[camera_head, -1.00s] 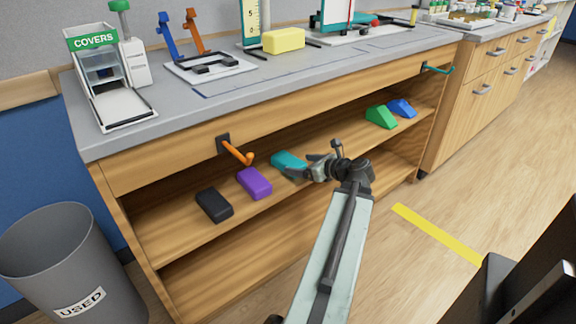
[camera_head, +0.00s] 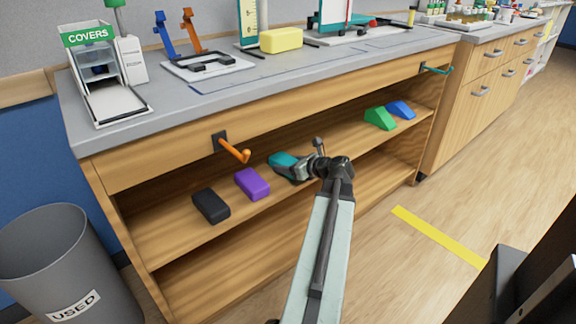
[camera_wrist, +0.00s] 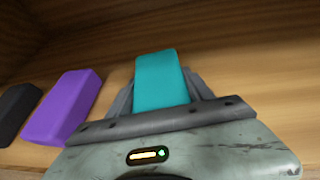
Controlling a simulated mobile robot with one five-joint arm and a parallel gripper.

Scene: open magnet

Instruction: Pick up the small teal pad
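The small teal pad (camera_head: 281,161) lies on the upper shelf of the open cabinet, to the right of the purple pad. In the wrist view the teal pad (camera_wrist: 161,79) reaches back between the fingers of my gripper (camera_wrist: 160,93). My gripper (camera_head: 285,168) is at the near end of the pad in the head view and covers part of it. The fingers are spread, one on each side of the pad. The left finger shows a small gap; contact at the right finger is unclear.
A purple pad (camera_head: 252,184) and a black pad (camera_head: 211,206) lie to the left on the shelf (camera_head: 165,231). Green (camera_head: 380,118) and blue (camera_head: 401,109) wedges lie to the right. An orange hook (camera_head: 233,149) juts out above the shelf. A grey bin (camera_head: 55,265) stands at the left.

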